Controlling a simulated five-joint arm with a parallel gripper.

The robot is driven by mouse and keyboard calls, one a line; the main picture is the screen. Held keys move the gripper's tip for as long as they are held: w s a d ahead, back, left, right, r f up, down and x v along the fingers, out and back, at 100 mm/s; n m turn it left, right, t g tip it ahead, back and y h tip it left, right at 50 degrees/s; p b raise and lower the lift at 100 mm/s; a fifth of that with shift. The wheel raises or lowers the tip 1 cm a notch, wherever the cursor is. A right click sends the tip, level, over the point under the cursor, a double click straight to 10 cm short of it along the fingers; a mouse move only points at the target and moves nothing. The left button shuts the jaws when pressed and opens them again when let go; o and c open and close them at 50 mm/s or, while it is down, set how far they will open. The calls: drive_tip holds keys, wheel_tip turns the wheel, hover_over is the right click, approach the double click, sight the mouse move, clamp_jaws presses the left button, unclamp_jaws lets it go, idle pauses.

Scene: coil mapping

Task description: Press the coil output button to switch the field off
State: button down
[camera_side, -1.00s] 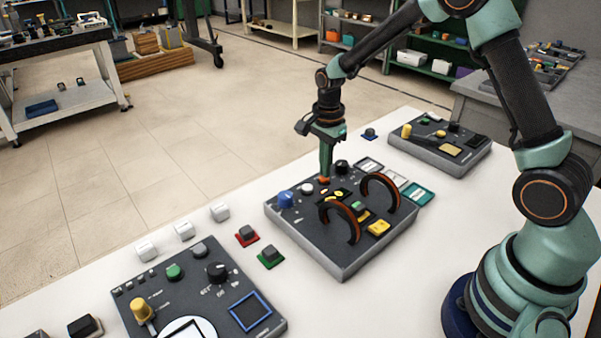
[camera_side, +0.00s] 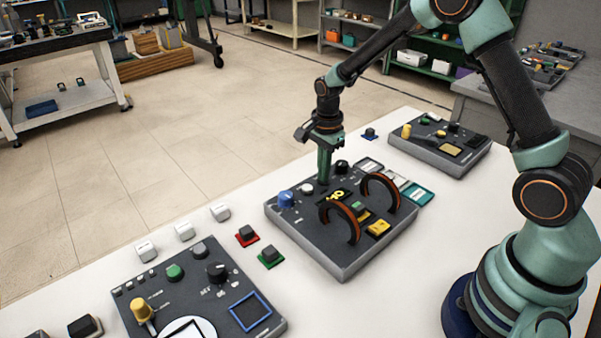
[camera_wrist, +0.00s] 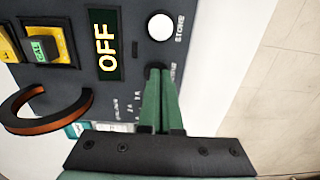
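The coil console (camera_side: 335,258) is a dark grey box on the white table. Two black rings with orange linings stand on it, the coils (camera_side: 343,222). My gripper (camera_side: 324,180) points down at the panel's back part, with its two green fingers together. In the wrist view my gripper's tips (camera_wrist: 158,72) are at a dark round spot beside a mostly hidden label. The coil output button is hidden under the tips or too dark to make out. The display (camera_wrist: 105,45) reads OFF in yellow letters; it also shows in the side view (camera_side: 337,195).
Close to the fingers are a white STORE button (camera_wrist: 160,27), a blue knob (camera_side: 286,199) and a black knob (camera_side: 342,167). A yellow-framed CAL button (camera_wrist: 43,48) sits farther over. Other consoles stand front left (camera_side: 190,300) and back right (camera_side: 425,153).

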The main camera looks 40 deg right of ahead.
wheel_tip(320, 180, up, 14)
idle(0.5)
drive_tip(key=shift+r, duration=0.1)
drive_tip(key=s+a+r+n+t, duration=0.1)
drive_tip(key=s+r+n+t, duration=0.1)
drive_tip(key=s+n, duration=0.6)
drive_tip(key=s+a+r+n+t, duration=0.1)
drive_tip(key=s+r+n+t, duration=0.2)
drive_tip(key=s+n, duration=0.6)
drive_tip(key=shift+a+r+n, duration=0.4)
drive_tip(key=shift+r+n, duration=0.1)
drive_tip(key=shift+r, duration=0.3)
